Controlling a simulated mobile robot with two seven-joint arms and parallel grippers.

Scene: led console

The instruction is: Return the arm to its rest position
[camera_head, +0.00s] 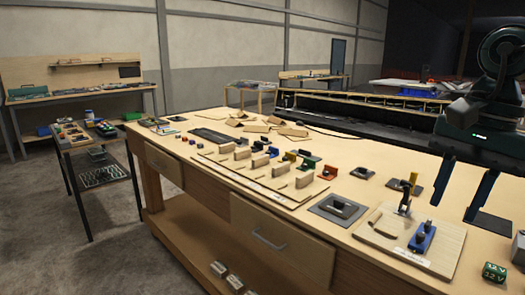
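My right arm (497,75) comes in at the upper right, over the right end of the wooden workbench (240,125). My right gripper (450,213) points down, with two dark blue fingers spread apart. Nothing shows between them, so it is open and empty. Just left of and below the fingertips is a wooden board (450,240) with a blue part (422,238) and an upright yellow-and-black part (406,197). I cannot tell how high the fingertips are above the bench. My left gripper is not in view.
A green 12 V block (494,272) sits at the bench's front right. A grey plate (338,209) lies left of the board. Several wooden blocks and coloured parts stand on a long panel (262,187) mid-bench. A side table (98,165) stands left, with floor between.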

